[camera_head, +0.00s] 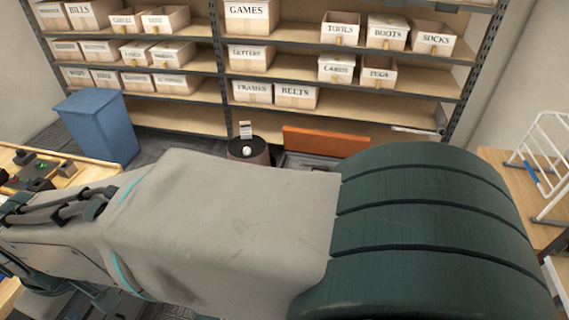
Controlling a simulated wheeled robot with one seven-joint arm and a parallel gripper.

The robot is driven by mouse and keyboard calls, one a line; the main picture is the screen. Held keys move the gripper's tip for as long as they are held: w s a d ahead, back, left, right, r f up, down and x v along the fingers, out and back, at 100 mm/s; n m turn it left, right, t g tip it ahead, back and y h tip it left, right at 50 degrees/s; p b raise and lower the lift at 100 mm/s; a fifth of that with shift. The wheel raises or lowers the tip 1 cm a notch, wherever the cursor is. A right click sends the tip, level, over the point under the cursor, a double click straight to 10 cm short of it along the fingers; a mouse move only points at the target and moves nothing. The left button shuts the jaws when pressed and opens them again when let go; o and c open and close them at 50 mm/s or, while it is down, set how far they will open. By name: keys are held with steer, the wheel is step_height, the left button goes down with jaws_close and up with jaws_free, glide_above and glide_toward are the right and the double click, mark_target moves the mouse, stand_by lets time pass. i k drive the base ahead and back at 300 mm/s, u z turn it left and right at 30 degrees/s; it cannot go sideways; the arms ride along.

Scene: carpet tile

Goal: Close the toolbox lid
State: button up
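An orange panel (327,141), which looks like the raised lid of the toolbox, stands upright on the floor area in front of the shelving. A grey edge below it (294,160) looks like part of the toolbox body. Most of that body is hidden behind my large grey and dark green arm link, which fills the foreground. My gripper is not in view.
A dark round stand (249,150) with small items is left of the orange panel. A blue bin (97,125) and a wooden table (62,176) are at left. Shelving (345,119) with labelled boxes spans the back. A white rack (548,160) stands at right.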

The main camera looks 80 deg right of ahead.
mark_target(321, 142)
steer(key=z, duration=3)
steer(key=i, duration=2.75)
steer(key=u, duration=0.1)
